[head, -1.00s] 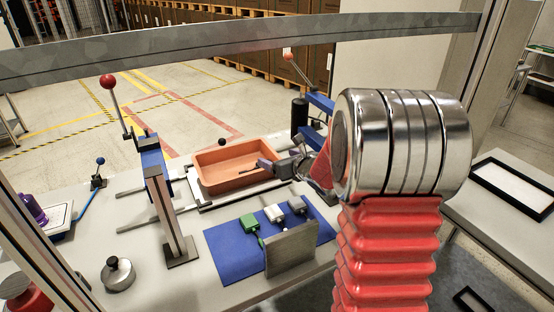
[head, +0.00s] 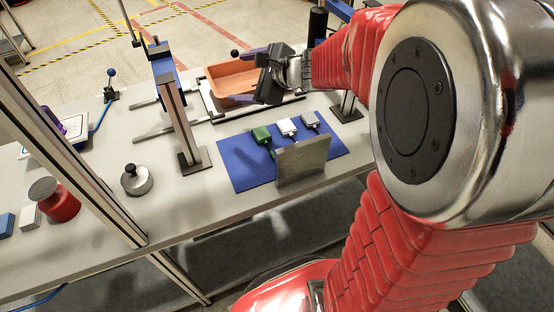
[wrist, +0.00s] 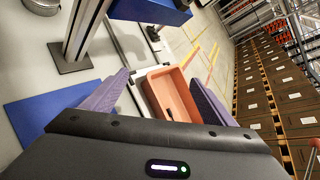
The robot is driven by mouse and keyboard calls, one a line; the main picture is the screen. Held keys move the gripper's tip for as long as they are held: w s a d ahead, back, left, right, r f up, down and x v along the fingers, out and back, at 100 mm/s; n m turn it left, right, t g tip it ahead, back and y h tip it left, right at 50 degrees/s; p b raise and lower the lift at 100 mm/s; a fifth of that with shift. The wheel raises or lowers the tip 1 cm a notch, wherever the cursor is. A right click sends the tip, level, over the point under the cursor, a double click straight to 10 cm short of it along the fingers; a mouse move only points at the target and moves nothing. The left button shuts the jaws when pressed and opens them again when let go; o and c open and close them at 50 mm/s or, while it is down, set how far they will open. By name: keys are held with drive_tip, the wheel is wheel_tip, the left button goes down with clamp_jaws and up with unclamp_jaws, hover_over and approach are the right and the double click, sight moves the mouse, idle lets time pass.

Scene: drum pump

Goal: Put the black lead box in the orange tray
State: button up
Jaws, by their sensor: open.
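The orange tray (head: 232,86) lies on a rail frame at the back of the bench. My gripper (head: 240,74) is open at the tray's right side, its purple fingers spread and its dark body covering part of the tray. In the wrist view the tray (wrist: 168,74) shows beyond and between the fingers (wrist: 160,77); nothing is held there.
A grey upright plate (head: 303,160) stands at the mat's front edge. A blue-topped post (head: 173,110) stands left of the tray. A round metal weight (head: 137,180) and a red canister (head: 55,200) stand further left.

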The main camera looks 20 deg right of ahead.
drive_tip(key=s+a+n+g, duration=0.4)
drive_tip(key=s+a+n, duration=0.5)
drive_tip(key=s+n, duration=0.4)
drive_tip(key=s+d+n+h, duration=0.2)
drive_tip(key=s+d+n, duration=0.1)
drive_tip(key=s, duration=0.4)
drive_tip(key=s+d+f+n+g+h, duration=0.1)
drive_tip(key=s+d+n+h, duration=0.2)
drive_tip(key=s+n, duration=0.3)
drive_tip(key=shift+s+n+g, duration=0.3)
drive_tip(key=shift+s, duration=0.75)
drive_tip(key=shift+c, duration=0.4)
